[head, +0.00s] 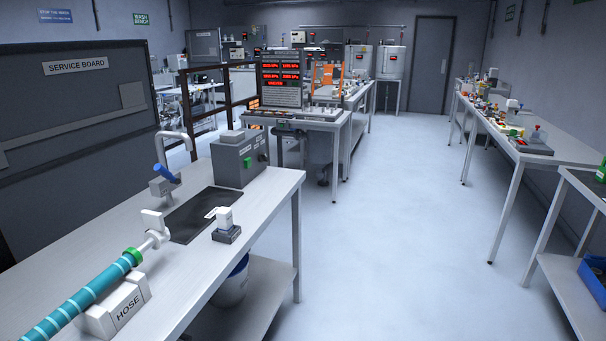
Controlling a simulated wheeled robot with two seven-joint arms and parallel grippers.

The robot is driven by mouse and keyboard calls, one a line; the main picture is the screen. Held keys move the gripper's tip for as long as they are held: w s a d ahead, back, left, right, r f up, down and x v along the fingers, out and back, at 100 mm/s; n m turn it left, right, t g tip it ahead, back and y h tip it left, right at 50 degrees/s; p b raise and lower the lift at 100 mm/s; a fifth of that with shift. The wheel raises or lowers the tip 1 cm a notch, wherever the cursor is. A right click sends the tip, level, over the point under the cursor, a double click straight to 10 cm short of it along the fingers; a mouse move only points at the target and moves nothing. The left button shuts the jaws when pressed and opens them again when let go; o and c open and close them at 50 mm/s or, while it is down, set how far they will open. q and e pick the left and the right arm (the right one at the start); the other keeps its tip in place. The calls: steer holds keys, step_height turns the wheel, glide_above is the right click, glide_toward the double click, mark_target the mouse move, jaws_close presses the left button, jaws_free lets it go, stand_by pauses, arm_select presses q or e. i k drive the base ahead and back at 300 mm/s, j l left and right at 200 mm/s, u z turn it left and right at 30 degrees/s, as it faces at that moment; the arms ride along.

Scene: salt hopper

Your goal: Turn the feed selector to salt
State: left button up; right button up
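I cannot pick out a feed selector or a salt marking for certain. A control panel with red number displays (281,77) stands on a table further back, and its small labels are too small to read. Two pale cabinets with small red displays stand at the far wall, the left one (357,62) and the right one (391,62). Neither of my grippers is in view.
The near bench (110,250) holds a teal hose (85,298) on a HOSE block (122,308), a sink (200,212) with a blue-handled tap, and a grey box (240,158) with a green button. A long table (565,152) lines the right wall. The floor (400,220) between is clear.

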mark_target(263, 157)
steer(key=i+l+u, duration=0.8)
steer(key=u, duration=0.2)
steer(key=i+l+u, duration=0.3)
steer(key=u, duration=0.15)
